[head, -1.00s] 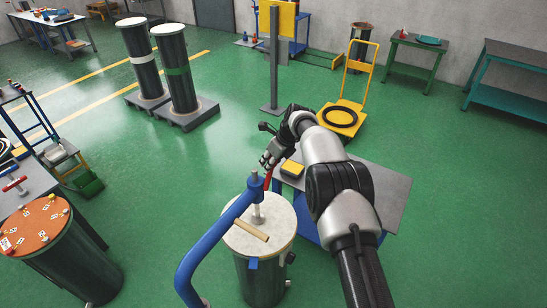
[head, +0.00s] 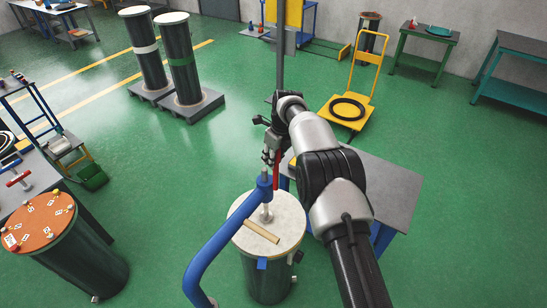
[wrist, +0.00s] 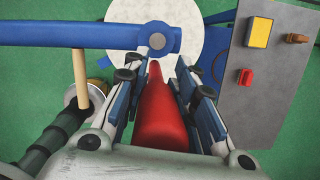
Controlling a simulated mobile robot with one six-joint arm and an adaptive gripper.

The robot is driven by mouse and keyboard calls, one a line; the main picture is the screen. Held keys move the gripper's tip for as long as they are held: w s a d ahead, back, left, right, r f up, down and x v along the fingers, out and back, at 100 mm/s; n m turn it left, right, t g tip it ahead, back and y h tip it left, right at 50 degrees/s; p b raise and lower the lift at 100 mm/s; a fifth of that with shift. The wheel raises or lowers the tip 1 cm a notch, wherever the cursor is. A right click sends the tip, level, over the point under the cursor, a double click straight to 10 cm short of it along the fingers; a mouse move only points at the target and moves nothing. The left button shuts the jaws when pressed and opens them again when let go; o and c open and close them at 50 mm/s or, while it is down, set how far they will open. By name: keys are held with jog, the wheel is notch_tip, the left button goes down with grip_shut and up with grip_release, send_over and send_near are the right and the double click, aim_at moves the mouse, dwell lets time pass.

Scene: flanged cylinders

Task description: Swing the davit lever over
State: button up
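The blue davit arm (head: 218,248) curves up from the lower left to a hub above the drum's pale lid; the hub and arm also show in the wrist view (wrist: 75,34). A red lever (head: 277,170) stands by the hub. In the wrist view the red lever (wrist: 168,115) runs lengthwise between my fingers. My gripper (head: 270,153), also seen in the wrist view (wrist: 170,68), is around the lever with its fingers apart on either side. I see narrow gaps beside the lever; contact is hard to judge.
The drum's pale lid (head: 288,218) carries a wooden stick (head: 261,232). A grey table (head: 385,180) stands right of the drum, under my arm. An orange-topped drum (head: 40,222) is at left. Two dark cylinders (head: 184,72) stand on pallets behind. Green floor between is clear.

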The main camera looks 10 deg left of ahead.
jog(key=shift+o, duration=1.3)
jog(key=shift+w+a, duration=0.1)
jog(key=shift+a, duration=0.2)
jog(key=shift+o, duration=1.1)
jog(key=shift+d, duration=0.1)
jog(key=v, duration=1.2)
jog(key=shift+d, duration=0.1)
